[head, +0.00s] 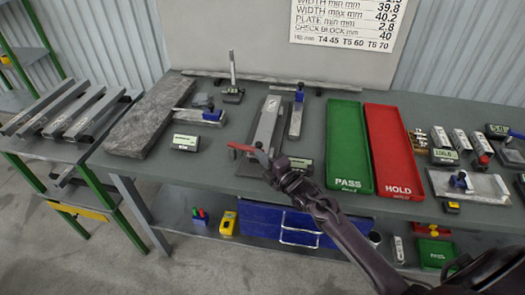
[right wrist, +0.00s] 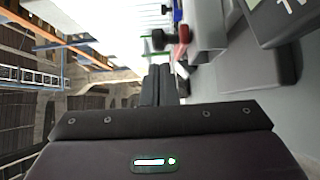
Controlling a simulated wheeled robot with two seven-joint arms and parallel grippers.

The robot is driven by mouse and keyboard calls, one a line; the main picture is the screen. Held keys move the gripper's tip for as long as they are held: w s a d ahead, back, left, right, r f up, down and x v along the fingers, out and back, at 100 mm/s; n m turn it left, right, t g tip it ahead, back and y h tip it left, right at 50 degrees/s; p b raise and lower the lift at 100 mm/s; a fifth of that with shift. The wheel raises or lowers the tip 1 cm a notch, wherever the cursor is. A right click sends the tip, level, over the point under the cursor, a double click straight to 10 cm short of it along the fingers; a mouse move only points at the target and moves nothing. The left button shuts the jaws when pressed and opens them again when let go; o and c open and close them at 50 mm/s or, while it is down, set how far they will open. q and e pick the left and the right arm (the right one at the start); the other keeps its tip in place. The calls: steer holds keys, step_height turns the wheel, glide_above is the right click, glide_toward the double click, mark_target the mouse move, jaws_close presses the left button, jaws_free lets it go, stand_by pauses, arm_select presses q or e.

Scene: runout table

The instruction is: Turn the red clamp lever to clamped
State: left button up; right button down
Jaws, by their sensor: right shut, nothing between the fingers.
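The red clamp lever (head: 241,148) shows at the front end of a grey metal bar fixture (head: 267,122) near the table's front edge. My right gripper (head: 270,162) is at the lever's right side, close to it; whether they touch is unclear in the head view. In the right wrist view my right gripper (right wrist: 158,72) has its fingers together with nothing between them. A red part with a dark knob, seemingly the lever (right wrist: 183,34), lies just beyond and right of the fingertips there. My left gripper is not in view.
A green PASS tray (head: 345,150) and a red HOLD tray (head: 392,150) lie to the right. A small display (head: 186,142) and a grey stone plate (head: 150,118) lie to the left. A digital gauge stands partly behind my gripper. Bare table lies left of the lever.

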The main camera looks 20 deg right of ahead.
steer(key=shift+w+d, duration=0.3)
steer(key=shift+w, duration=0.15)
steer(key=shift+w+d+f+b, duration=0.15)
steer(key=shift+w+d+b, duration=0.2)
steer(key=shift+b, duration=0.3)
steer(key=shift+d, duration=0.1)
steer(key=shift+s, duration=0.1)
